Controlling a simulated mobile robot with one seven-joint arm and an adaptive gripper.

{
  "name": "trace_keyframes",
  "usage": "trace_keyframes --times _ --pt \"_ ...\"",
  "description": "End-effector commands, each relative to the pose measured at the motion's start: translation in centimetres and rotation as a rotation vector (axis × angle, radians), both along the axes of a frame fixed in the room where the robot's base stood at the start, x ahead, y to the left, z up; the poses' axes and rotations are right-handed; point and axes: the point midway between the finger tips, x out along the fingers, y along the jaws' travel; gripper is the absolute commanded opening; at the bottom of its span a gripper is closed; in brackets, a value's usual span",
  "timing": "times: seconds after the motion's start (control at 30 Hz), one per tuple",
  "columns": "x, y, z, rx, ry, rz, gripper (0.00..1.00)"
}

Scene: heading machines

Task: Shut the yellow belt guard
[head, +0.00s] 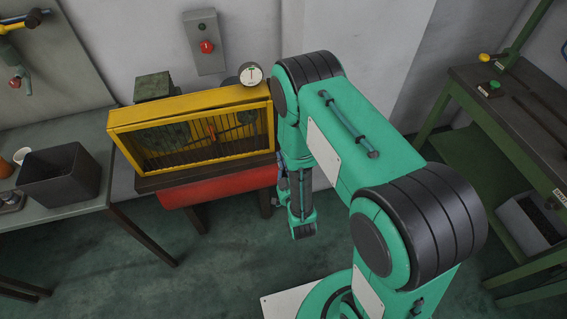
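The yellow belt guard (188,95) is a box-like frame with a barred front, on a small machine at the left of centre in the head view. Dark green parts and the bars show through its front opening. From this angle I cannot tell how far the guard stands open. I cannot make out my gripper's fingers; the arm hides that area.
A red front panel (218,186) lies below the guard. A round gauge (251,74) sits behind its right corner, and a switch box (206,56) hangs on the wall. A left bench holds a dark bin (62,176). A green workbench (477,118) stands right. Floor in front is clear.

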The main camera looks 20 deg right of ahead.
Motion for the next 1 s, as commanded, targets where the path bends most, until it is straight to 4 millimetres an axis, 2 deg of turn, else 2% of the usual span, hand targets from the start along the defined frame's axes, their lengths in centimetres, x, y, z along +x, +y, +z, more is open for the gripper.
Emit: trace_keyframes --times 0.3,0.5,0.7,1.0 --pt "5.3 -0.2 0.0 0.0 -0.003 0.0 0.0" --pt "8.0 -0.3 0.0 0.001 -0.001 0.0 0.0" --pt "9.4 -0.4 0.0 0.001 -0.001 0.001 0.0" --pt "9.7 -0.4 0.0 0.001 0.0 0.001 0.0"
